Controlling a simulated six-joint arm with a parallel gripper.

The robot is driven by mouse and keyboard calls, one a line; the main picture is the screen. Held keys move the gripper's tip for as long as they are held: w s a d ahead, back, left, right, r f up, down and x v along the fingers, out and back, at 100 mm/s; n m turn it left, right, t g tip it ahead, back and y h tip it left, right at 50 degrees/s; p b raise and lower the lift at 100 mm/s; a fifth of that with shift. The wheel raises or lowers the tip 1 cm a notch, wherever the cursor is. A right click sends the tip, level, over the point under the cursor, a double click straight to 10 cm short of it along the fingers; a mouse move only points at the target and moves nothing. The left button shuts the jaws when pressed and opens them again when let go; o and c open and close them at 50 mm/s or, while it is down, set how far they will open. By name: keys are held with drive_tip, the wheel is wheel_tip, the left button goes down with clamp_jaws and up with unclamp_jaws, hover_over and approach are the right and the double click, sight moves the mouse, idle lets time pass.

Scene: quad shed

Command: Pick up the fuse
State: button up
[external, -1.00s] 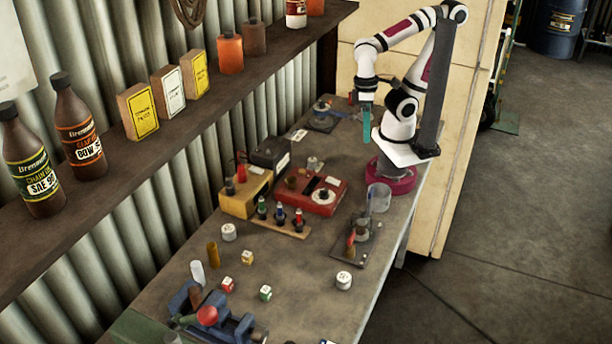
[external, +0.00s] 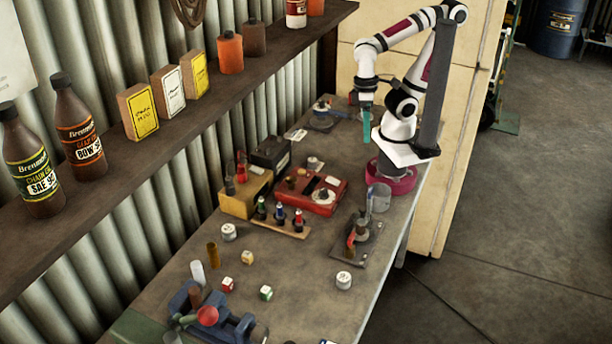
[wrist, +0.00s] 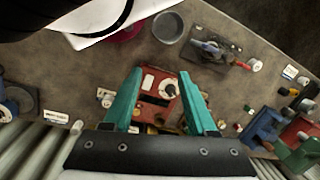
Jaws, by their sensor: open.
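I cannot tell for certain which small part is the fuse. Small upright cylinders stand on the bench, one white (external: 197,271) and one brass-coloured (external: 213,254). Several small coloured-top pieces stand on a wooden strip (external: 292,231) in front of the red box. My gripper (external: 367,124) has teal fingers pointing down, high above the far part of the bench. In the wrist view my gripper (wrist: 160,72) is open, its fingers apart with nothing between them. The red box (wrist: 160,88) shows below and between the fingers, and also in the external view (external: 319,200).
A yellow box (external: 240,201) and a black box (external: 271,153) stand beside the red box. A shelf (external: 180,95) overhangs the left side.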

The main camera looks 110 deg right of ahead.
sight(265, 289)
drive_tip(key=w+a+r+m+y, duration=0.1)
drive_tip(key=w+a+m+y, duration=0.3)
drive_tip(key=w+a+y, duration=0.5)
drive_tip(key=w+a+r+m+y, duration=0.1)
drive_tip(key=w+a+m+y, duration=0.15)
drive_tip(key=w+a, duration=0.8)
drive_tip(key=w+a+f+m+t, duration=0.6)
drive_tip(key=w+a+f+m, duration=0.1)
drive_tip(key=w+f+m, duration=0.2)
drive_tip(key=w+d+f+m+t+h, duration=0.1)
drive_tip(key=w+f+m, duration=0.1)
drive_tip(key=f, duration=0.2)
drive_tip(key=w+d+f+m+t+h, duration=0.1)
drive_tip(key=f+m+t, duration=0.1)
drive_tip(key=f, duration=0.2)
drive_tip(key=w+f+m+t+h, duration=0.1)
drive_tip(key=w+f+m+h, duration=0.1)
drive_tip(key=f, duration=0.2)
drive_tip(key=shift+w+d, duration=0.3)
drive_tip(key=shift+d, duration=0.1)
drive_tip(key=shift+m+h, duration=0.25)
drive_tip(key=shift+m, duration=0.1)
drive_tip(key=x, duration=0.7)
drive_tip(key=shift+w+f, duration=0.1)
drive_tip(key=shift+f, duration=0.15)
clamp_jaws()
